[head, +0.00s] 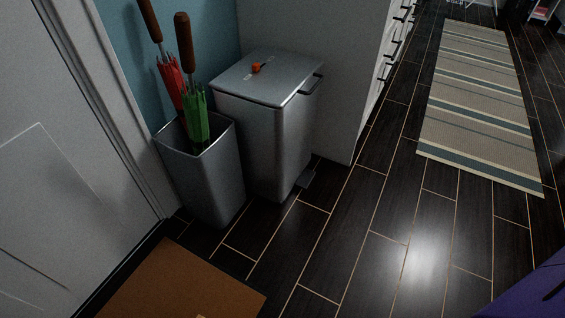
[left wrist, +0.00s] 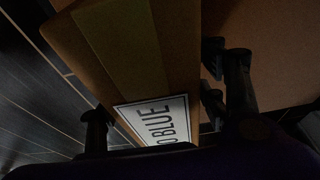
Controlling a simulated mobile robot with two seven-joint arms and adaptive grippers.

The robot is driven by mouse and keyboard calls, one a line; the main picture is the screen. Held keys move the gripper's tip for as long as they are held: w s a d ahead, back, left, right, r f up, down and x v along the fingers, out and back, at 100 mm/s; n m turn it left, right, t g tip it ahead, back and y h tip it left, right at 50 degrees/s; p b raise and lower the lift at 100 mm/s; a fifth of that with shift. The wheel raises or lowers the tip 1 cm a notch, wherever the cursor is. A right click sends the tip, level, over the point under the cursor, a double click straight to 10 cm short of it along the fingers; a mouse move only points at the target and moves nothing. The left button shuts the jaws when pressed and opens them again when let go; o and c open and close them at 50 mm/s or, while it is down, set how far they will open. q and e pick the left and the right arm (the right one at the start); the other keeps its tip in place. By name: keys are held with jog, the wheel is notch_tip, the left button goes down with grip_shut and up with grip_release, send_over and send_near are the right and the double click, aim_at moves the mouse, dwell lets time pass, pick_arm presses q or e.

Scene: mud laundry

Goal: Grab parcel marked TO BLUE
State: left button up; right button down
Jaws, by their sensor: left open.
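A brown cardboard parcel (left wrist: 176,50) with a strip of tape fills the middle of the left wrist view. Its white label (left wrist: 158,120) shows dark letters reading "BLUE", with part of the line cut off by my gripper body. My left gripper (left wrist: 156,112) is open, with one finger left of the parcel and the others to its right. I cannot tell whether either side touches it. The parcel cannot be made out for certain in the head view. My right gripper is in neither view.
A brown flat surface (head: 180,285) lies at the lower left. A grey umbrella bin (head: 205,178) with red and green umbrellas stands beside a metal trash can (head: 262,145). A striped rug (head: 478,100) lies at the right. The dark floor (head: 340,240) between is clear.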

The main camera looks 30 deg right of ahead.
pick_arm(q)
jog(key=shift+b+x, duration=0.45)
jog(key=shift+x, duration=0.7)
jog(key=shift+r, duration=0.1)
jog(key=shift+w, duration=0.1)
jog(key=c, duration=1.6)
